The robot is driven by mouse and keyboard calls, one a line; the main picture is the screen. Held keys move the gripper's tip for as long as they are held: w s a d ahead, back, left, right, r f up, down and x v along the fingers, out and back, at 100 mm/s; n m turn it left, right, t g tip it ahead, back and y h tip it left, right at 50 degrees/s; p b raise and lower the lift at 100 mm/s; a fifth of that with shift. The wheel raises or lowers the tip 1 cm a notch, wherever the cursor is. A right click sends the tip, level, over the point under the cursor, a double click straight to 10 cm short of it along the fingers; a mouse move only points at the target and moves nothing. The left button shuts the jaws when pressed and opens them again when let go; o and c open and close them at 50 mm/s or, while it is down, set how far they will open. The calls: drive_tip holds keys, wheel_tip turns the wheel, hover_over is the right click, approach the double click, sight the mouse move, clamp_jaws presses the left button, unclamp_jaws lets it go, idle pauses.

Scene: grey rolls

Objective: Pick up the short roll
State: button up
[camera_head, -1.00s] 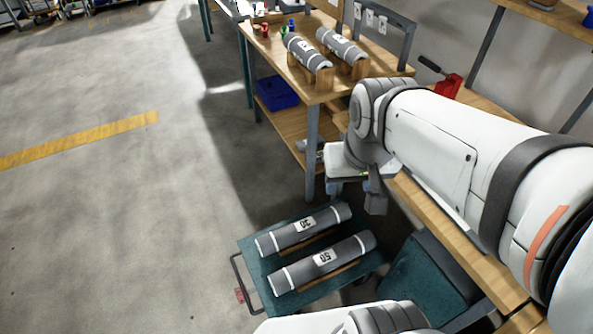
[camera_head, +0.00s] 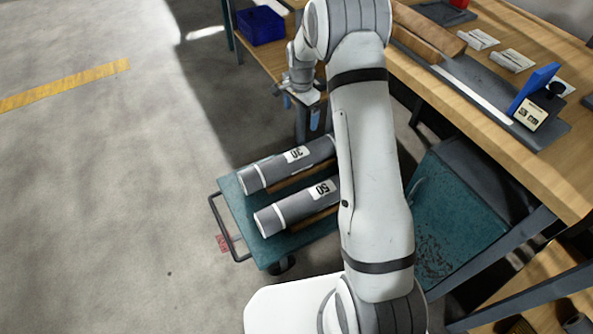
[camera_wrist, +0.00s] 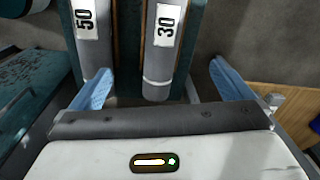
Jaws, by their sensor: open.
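Two grey rolls with white bands lie side by side on a teal cart. The roll labelled 30 (camera_head: 275,168) is at the back; the roll labelled 50 (camera_head: 292,207) is in front, and my arm hides the right ends. In the wrist view the roll labelled 30 (camera_wrist: 158,65) lies between my finger lines, and the roll labelled 50 (camera_wrist: 90,45) is left of it, near the left finger. My gripper (camera_head: 301,110) is open and empty, above and behind the cart; its blue fingers show in the wrist view (camera_wrist: 164,86).
The teal cart (camera_head: 230,190) has a dark handle on its left. A wooden workbench (camera_head: 500,105) with tools stands at right, with a teal cabinet (camera_head: 455,215) below. A blue bin (camera_head: 261,25) is at the back. The floor at left is clear.

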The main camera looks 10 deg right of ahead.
sight(296, 152)
drive_tip(key=w+f+b, duration=0.1)
drive_tip(key=f, duration=0.5)
drive_tip(key=w+f+m+b, duration=0.1)
drive_tip(key=f+b, duration=0.1)
drive_tip(key=f, duration=0.4)
drive_tip(key=w+f+m+b, duration=0.1)
drive_tip(key=f, duration=0.5)
drive_tip(key=shift+f+g+b, duration=0.3)
drive_tip(key=shift+f+b, duration=0.05)
drive_tip(key=f, duration=0.1)
drive_tip(key=f+b, duration=0.1)
drive_tip(key=f, duration=0.1)
drive_tip(key=a+f+b, duration=0.1)
drive_tip(key=f, duration=0.1)
drive_tip(key=shift+s+f, duration=0.2)
drive_tip(key=shift+s, duration=0.15)
drive_tip(key=shift+d, duration=0.1)
drive_tip(key=shift+c, duration=0.4)
drive_tip(key=shift+r, duration=0.1)
drive_tip(key=c, duration=1.2)
